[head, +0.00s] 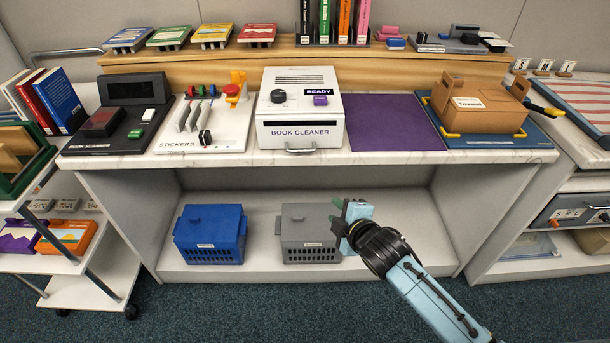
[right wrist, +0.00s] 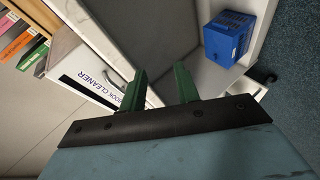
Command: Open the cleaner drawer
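The white book cleaner (head: 330,112) stands on the middle of the counter, with a dark knob, a purple button and a "READY" label. Its drawer front (head: 330,137) is flush with the box, and a grey handle (head: 301,149) sticks out low at the counter's front edge. The cleaner (right wrist: 72,72) also shows in the right wrist view, at the left. My right gripper (head: 335,215) is open and empty, below the counter and in front of the grey crate. Its two green fingers (right wrist: 160,80) are apart with nothing between them. My left gripper is not in view.
A blue crate (head: 211,235) and a grey crate (head: 310,240) stand on the lower shelf. A sticker unit (head: 205,120) is left of the cleaner and a purple mat (head: 393,122) is right of it. The counter edge (head: 400,157) overhangs above my right gripper.

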